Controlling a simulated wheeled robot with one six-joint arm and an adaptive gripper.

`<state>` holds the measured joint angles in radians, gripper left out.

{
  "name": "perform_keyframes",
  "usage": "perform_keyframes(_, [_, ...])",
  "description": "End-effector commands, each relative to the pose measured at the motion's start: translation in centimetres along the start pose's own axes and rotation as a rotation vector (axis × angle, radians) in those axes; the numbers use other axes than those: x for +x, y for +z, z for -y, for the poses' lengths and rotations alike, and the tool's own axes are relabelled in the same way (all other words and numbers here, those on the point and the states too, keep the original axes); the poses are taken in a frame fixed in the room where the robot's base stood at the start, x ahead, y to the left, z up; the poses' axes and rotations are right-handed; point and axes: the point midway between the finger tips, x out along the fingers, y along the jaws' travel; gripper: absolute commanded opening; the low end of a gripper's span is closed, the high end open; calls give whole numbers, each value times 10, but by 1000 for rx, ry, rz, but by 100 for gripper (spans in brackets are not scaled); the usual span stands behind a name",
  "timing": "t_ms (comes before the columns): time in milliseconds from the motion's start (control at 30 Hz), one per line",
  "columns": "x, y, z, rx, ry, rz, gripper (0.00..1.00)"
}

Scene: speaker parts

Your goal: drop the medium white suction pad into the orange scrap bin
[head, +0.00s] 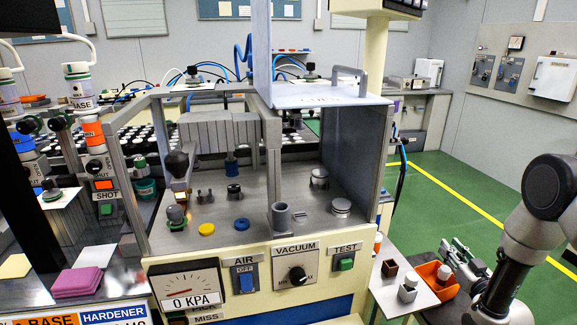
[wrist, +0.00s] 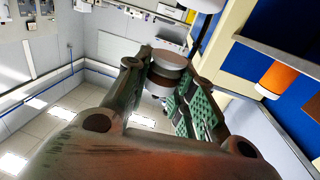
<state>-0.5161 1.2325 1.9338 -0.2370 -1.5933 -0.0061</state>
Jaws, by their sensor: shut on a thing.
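The wrist view shows my gripper (wrist: 164,72) shut on a short round white piece (wrist: 170,60) with a dark brown band around its middle, which I take to be the medium white suction pad. Green perforated finger pads show beside it. In the head view my gripper (head: 455,254) is at the lower right, close to the orange scrap bin (head: 427,271). A small white piece with a brownish top (head: 444,273) shows against the bin there. I cannot tell whether it is the held pad or lies in the bin.
A pale side shelf (head: 397,304) left of the bin carries a small dark brown box (head: 390,267) and a white piece with a grey top (head: 408,291). The machine bench (head: 240,215) with its raised cover stands left. Green floor (head: 440,190) is open behind.

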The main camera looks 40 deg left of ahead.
Motion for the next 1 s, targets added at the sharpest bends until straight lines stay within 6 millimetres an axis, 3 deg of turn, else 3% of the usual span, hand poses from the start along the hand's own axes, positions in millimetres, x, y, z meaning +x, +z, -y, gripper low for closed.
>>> perform_keyframes(233, [0, 25, -1, 0, 1, -1, 0])
perform_keyframes(600, [0, 31, -1, 0, 2, -2, 0])
perform_keyframes(633, [0, 31, -1, 0, 2, -2, 28])
perform_keyframes(733, [0, 31, -1, 0, 2, -1, 47])
perform_keyframes(1000, [0, 31, -1, 0, 2, -1, 50])
